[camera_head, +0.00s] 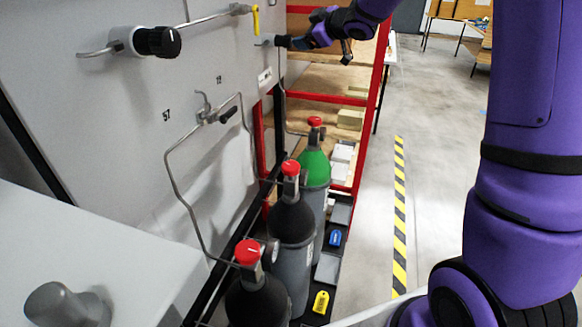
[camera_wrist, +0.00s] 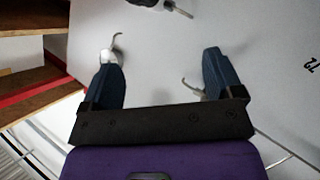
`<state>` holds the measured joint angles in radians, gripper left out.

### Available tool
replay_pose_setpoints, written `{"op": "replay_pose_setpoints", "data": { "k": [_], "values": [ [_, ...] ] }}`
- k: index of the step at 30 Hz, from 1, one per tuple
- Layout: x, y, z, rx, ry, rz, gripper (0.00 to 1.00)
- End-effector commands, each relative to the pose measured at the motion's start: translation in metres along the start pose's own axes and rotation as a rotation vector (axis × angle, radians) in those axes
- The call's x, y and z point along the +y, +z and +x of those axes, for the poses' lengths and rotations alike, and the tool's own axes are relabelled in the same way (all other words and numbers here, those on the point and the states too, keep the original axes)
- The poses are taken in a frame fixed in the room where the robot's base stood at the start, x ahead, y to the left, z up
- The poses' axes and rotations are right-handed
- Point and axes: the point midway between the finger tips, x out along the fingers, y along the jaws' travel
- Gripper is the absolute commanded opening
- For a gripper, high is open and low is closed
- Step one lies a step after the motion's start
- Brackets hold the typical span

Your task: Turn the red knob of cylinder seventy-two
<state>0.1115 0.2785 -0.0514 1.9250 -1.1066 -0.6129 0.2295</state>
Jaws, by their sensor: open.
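Three gas cylinders stand in a row by the panel, each with a red knob on top: a near dark one with its knob (camera_head: 247,252), a middle dark one with its knob (camera_head: 290,168), and a far green-topped one with its knob (camera_head: 315,121). The panel carries a label 57 (camera_head: 166,116) and a label that looks like 72 (camera_head: 219,79), also in the wrist view (camera_wrist: 311,64). Which cylinder is seventy-two cannot be told for certain. My gripper (camera_head: 284,41) is open and empty, high up near the panel, above and away from the red knobs; its spread fingers show in the wrist view (camera_wrist: 160,62).
A red-framed shelf (camera_head: 375,90) stands behind the cylinders. Blue (camera_head: 335,238) and yellow (camera_head: 321,302) tags lie beside them.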

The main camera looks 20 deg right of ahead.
Motion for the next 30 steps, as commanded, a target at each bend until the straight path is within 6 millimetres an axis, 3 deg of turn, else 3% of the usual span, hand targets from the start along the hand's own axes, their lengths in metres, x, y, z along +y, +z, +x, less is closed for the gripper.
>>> {"op": "replay_pose_setpoints", "data": {
  "k": [6, 13, 21, 30],
  "values": [
    [0.012, -0.025, -0.064, -0.148, 0.157, 0.09, 0.86],
    [0.002, -0.035, -0.137, -0.31, 0.267, 0.22, 0.86],
    [-0.04, -0.032, -0.223, -0.498, 0.313, 0.402, 0.86],
    [-0.091, -0.022, -0.278, -0.632, 0.283, 0.54, 0.86]
  ]
}}
